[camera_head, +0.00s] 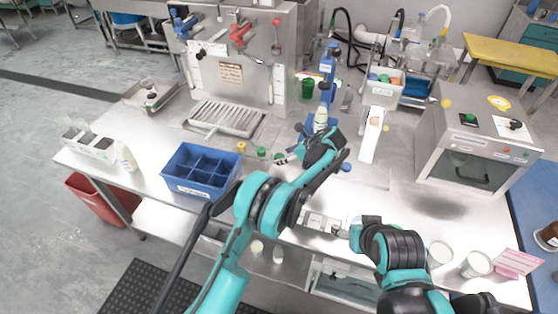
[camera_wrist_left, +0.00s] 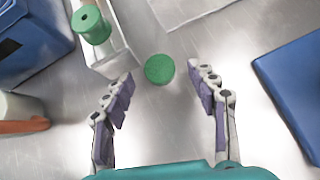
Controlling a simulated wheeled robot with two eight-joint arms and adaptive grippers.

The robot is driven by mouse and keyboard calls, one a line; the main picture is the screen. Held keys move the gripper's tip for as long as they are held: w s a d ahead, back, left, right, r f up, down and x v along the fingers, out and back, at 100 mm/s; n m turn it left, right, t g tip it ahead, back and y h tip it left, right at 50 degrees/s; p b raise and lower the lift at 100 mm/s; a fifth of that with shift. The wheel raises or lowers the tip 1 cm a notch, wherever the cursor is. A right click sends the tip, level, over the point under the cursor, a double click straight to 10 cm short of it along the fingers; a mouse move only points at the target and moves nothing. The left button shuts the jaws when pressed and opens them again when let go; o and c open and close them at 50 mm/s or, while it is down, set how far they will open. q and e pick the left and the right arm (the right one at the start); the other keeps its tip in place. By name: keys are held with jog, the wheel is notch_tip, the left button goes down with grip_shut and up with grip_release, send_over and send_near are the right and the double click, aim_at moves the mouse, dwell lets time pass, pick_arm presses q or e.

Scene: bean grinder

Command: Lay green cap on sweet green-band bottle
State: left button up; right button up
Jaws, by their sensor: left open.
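My left gripper (camera_head: 318,150) reaches over the middle of the steel table; its fingers (camera_wrist_left: 165,98) are spread wide and empty in the wrist view. A round green cap (camera_wrist_left: 159,69) lies just ahead of the fingertips, between their lines, touching neither. A second green piece with a hole in its top (camera_wrist_left: 91,24) is at the upper left, over a pale block. A white bottle (camera_head: 320,118) stands behind the left gripper in the head view; I cannot make out a green band on it. My right gripper (camera_head: 345,231) is low in the head view, its fingers unclear.
A blue divided bin (camera_head: 190,190) stands left of the left arm. Small green (camera_head: 261,152) and yellow (camera_head: 241,147) pieces are near it. A green cup (camera_head: 307,88) stands at the back. A grey oven-like machine (camera_head: 478,150) fills the right side.

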pick_arm(q)
jog(key=shift+w+a+f, duration=0.3)
jog(key=shift+a+f, duration=0.05)
jog(key=shift+f, duration=0.05)
jog(key=c, duration=0.8)
jog(key=shift+r, duration=0.1)
